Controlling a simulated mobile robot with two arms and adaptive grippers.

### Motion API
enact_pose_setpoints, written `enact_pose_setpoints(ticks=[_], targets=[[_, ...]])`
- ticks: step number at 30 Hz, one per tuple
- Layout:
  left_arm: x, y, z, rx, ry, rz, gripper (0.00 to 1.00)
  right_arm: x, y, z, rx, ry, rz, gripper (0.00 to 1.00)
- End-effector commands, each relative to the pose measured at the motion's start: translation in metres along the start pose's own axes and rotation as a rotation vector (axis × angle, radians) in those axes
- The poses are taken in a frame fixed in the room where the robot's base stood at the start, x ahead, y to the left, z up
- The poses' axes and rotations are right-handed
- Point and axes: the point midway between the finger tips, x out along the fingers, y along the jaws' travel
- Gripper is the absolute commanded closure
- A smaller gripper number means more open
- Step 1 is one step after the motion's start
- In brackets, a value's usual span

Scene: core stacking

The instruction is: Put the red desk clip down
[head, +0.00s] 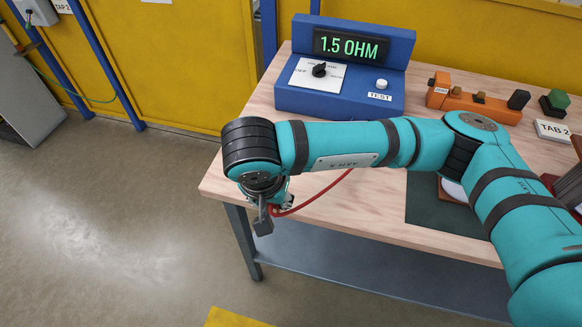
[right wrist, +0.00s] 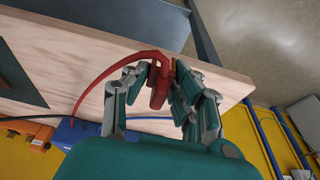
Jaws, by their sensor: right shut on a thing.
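The red desk clip (right wrist: 159,88) is between the fingers of my right gripper (right wrist: 157,86) in the right wrist view, and a red cable runs from it over the wooden table. In the head view my right arm reaches left across the table, and my right gripper (head: 265,212) points down near the table's front left corner. The clip is mostly hidden there by the gripper, but its red cable (head: 320,195) shows. I cannot tell whether the clip touches the tabletop (head: 218,182). My left gripper is not in view.
A blue tester (head: 340,95) reading 1.5 OHM stands at the back of the table. An orange block (head: 470,105) with dark parts and a TAB 2 label (head: 552,130) are to its right. A dark green mat (head: 430,215) lies partly under my arm. The floor at left is clear.

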Motion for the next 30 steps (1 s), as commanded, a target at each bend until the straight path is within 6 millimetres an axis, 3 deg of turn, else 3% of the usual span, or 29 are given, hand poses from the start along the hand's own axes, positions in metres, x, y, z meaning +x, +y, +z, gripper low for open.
enact_pose_setpoints(ticks=[9, 15, 20, 30], targets=[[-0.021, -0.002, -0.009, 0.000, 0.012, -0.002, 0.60, 0.027, -0.017, -0.081, 0.010, -0.001, 0.005, 1.00], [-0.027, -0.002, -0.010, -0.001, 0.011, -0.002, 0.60, 0.043, -0.027, -0.117, 0.006, -0.002, 0.002, 1.00], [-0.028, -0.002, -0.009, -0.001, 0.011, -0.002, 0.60, 0.049, -0.029, -0.128, 0.003, -0.002, 0.001, 1.00], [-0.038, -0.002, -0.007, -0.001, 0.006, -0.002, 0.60, 0.082, -0.029, -0.119, 0.003, -0.002, 0.001, 1.00]])
